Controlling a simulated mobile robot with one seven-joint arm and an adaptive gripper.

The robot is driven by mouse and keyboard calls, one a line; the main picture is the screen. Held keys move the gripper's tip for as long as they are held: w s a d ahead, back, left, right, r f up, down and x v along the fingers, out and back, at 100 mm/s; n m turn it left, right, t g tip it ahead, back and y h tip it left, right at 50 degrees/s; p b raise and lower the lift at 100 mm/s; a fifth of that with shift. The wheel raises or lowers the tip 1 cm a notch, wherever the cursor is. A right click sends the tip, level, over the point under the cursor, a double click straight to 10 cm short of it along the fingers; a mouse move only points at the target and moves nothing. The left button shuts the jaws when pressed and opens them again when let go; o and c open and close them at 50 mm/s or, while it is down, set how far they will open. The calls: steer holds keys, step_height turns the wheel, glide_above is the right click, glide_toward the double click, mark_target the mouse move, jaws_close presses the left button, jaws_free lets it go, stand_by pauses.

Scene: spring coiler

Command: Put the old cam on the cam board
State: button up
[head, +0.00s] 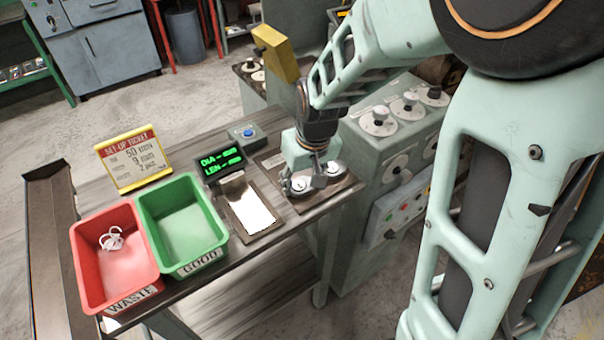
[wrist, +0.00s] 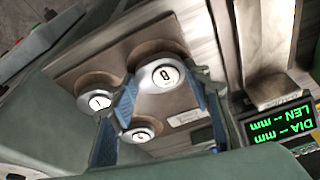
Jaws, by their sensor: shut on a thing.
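In the head view, my gripper (head: 306,178) is low over the brown cam board (head: 318,203) at the right end of the table. The wrist view shows the board (wrist: 85,68) too. There my gripper's blue-padded fingers (wrist: 168,90) are shut on a round cam (wrist: 163,76) with a white marked face. It looks larger than the others, but I cannot tell whether it touches the board. A second cam (wrist: 97,100) sits on the board to the left. A third cam (wrist: 138,134) is partly hidden by a finger.
The coiler machine (head: 360,140) stands right of the board, with several cams on it. On the table are a display (head: 221,163), a blue-button box (head: 249,133), a pale plate (head: 250,208), the green GOOD bin (head: 185,222), the red WASTE bin (head: 118,275) and a ticket (head: 131,160).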

steer(key=o, duration=1.3)
steer(key=p+v, duration=0.8)
steer(key=v, duration=0.4)
steer(key=shift+p, duration=0.4)
steer(key=shift+w+r, duration=0.1)
steer(key=shift+r, duration=0.05)
